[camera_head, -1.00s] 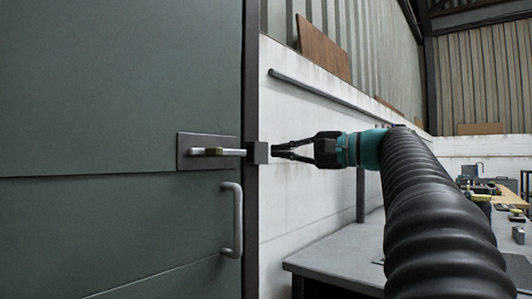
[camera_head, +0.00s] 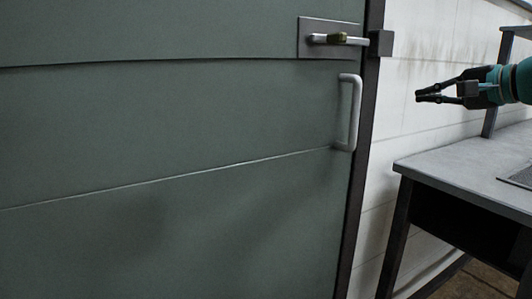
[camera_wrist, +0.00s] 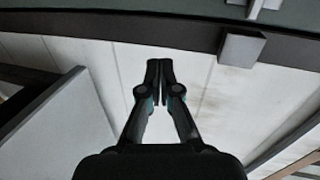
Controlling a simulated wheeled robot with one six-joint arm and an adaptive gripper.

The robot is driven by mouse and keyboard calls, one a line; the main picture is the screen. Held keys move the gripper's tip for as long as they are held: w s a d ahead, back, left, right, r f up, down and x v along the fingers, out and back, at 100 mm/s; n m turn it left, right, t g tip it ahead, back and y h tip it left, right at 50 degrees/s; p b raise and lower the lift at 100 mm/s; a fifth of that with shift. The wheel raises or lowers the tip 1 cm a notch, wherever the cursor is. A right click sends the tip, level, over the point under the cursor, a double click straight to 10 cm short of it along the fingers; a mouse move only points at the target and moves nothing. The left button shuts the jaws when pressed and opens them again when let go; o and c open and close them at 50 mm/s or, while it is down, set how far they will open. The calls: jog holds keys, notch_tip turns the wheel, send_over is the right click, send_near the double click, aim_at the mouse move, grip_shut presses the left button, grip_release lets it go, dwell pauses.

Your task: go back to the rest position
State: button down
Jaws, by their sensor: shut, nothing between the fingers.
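My gripper (camera_head: 428,95) is at the right of the head view, shut and empty, pointing left toward the green gate (camera_head: 180,130). It is apart from the gate, to the right of and lower than the latch. The latch bar (camera_head: 345,40) lies across its plate and reaches the dark block (camera_head: 381,43) on the post. The grey pull handle (camera_head: 350,112) is below the latch. In the wrist view my gripper (camera_wrist: 160,72) has its fingertips together against the pale wall, and the block (camera_wrist: 241,47) is ahead to the right.
A grey-topped desk (camera_head: 450,165) stands against the white wall (camera_head: 410,110), below and right of my gripper. A dark post (camera_head: 362,170) borders the gate. Free space lies between my gripper and the gate.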

jog(key=s+a+f+n+g+h, duration=0.1)
jog(key=s+a+f+g+h, duration=0.15)
jog(key=f, duration=0.55)
jog(key=s+a+f+n+g+h, duration=0.15)
jog(key=s+f, duration=0.25)
jog(key=f, duration=0.5)
jog(key=s+a+f+n+g+h, duration=0.1)
jog(key=s+a+f+g+h, duration=0.15)
jog(key=f, duration=0.55)
jog(key=s+a+f+n+g, duration=0.1)
jog(key=s+a+f+n, duration=0.7)
jog(key=s+a+f, duration=0.3)
jog(key=s+a, duration=0.1)
jog(key=s, duration=0.3)
jog(key=shift+a+f+h, duration=0.2)
jog(key=shift+f+h, duration=0.1)
jog(key=shift+h, duration=0.05)
